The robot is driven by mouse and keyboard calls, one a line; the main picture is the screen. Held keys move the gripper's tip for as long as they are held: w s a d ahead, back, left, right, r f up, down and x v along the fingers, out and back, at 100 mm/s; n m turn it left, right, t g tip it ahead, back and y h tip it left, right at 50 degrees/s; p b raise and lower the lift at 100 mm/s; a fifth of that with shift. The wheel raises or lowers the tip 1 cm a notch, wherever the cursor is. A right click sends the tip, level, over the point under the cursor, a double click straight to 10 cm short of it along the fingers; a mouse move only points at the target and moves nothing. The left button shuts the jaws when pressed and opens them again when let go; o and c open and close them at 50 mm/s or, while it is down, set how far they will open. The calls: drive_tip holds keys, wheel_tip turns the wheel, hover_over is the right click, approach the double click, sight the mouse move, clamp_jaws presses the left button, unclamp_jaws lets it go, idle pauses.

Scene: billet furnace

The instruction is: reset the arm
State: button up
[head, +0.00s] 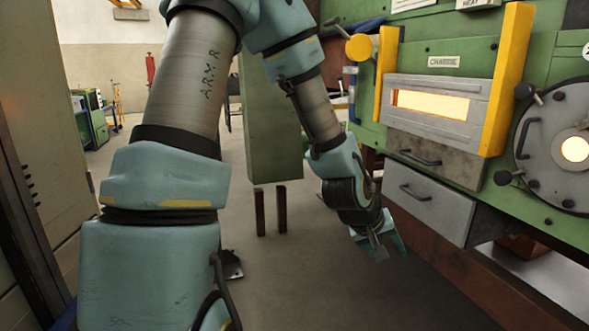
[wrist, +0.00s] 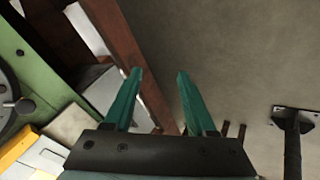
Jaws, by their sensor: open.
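My gripper (head: 383,250) hangs low in the head view, in front of and to the left of the furnace's grey drawer, pointing down. In the wrist view my gripper (wrist: 158,75) shows two teal fingers set apart with nothing between them. It is open and empty. My arm reaches down from the top of the head view, bent at the elbow and wrist. Beyond the fingers in the wrist view are bare floor and a brown beam.
The green furnace (head: 450,55) stands at right, with a glowing charge door (head: 432,116), yellow guards, a grey drawer (head: 428,205) and a round port (head: 560,145). A beige cabinet (head: 40,110) stands close at left. The floor (head: 300,285) below my gripper is clear.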

drive_tip(key=s+a+r+g+y, duration=0.1)
drive_tip(key=a+r+y, duration=0.15)
drive_tip(key=a, duration=1.25)
drive_tip(key=a+r+y, duration=0.2)
drive_tip(key=a+y, duration=0.2)
drive_tip(key=a, duration=1.1)
wheel_tip(320, 180, up, 12)
drive_tip(key=p, duration=1.2)
drive_tip(key=shift+s+a+r+n+g, duration=0.15)
drive_tip(key=shift+a+r+n+g, duration=0.1)
drive_tip(key=shift+n+g, duration=0.05)
drive_tip(key=shift+f, duration=0.1)
